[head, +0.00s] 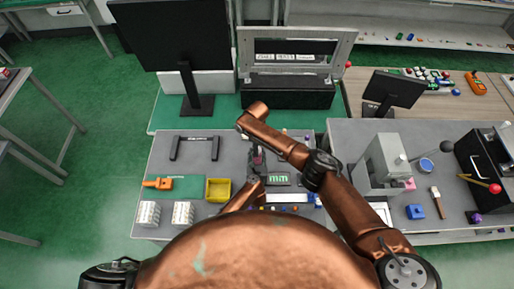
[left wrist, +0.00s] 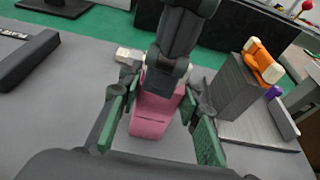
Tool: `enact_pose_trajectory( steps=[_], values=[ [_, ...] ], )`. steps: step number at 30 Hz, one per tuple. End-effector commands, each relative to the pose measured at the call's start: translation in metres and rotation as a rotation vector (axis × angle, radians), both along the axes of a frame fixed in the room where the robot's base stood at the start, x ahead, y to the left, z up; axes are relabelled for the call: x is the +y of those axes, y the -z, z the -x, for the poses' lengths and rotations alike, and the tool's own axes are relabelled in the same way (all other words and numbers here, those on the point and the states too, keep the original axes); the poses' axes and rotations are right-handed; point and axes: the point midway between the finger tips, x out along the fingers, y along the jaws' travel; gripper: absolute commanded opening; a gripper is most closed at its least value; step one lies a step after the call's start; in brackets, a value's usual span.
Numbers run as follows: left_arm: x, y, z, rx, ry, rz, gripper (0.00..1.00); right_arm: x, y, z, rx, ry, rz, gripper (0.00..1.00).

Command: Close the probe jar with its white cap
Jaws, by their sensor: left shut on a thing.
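My left gripper (left wrist: 160,98) has its green-padded fingers on either side of a pink block-like thing (left wrist: 152,120) and is shut on it. In the head view the left gripper (head: 256,180) is small and partly hidden by my arms. A dark gripper, apparently my right one (left wrist: 170,75), comes down from above at the pink thing's far end; its fingertips are unclear. A small cream-white piece (left wrist: 127,55) lies on the grey table beyond the left finger; I cannot tell whether it is the white cap. I cannot make out the probe jar for certain.
A yellow bin (head: 218,189), an orange tool (head: 158,184) and white racks (head: 183,213) stand left on the grey table (head: 165,215). A grey block (left wrist: 235,85) stands right of the left gripper. A lever fixture (head: 385,165) and black box (head: 485,165) stand on the right bench.

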Motion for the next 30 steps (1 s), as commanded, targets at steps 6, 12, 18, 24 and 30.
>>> enact_pose_trajectory(
  steps=[6,12,18,24,30],
  values=[
    [-0.0008,-0.0005,-0.0001,-0.001,0.001,0.0,0.0,0.0001,-0.0001,-0.0001,0.0,0.084,0.0,0.06],
    [-0.0009,-0.0005,-0.0001,-0.001,0.001,0.0,0.0,0.0001,-0.0002,-0.0001,-0.001,0.081,0.0,0.06],
    [-0.0008,-0.0005,-0.0001,-0.001,0.001,0.0,0.0,0.0001,-0.0002,-0.0002,-0.001,0.079,0.0,0.49],
    [-0.0007,-0.0006,-0.0001,-0.001,0.001,0.0,0.0,0.0001,-0.0001,0.0,0.0,0.079,0.0,0.53],
    [-0.0006,-0.0006,-0.0002,-0.001,0.001,0.0,0.0,0.0002,-0.0062,-0.0004,0.0,0.078,-0.001,0.53]
  ],
)
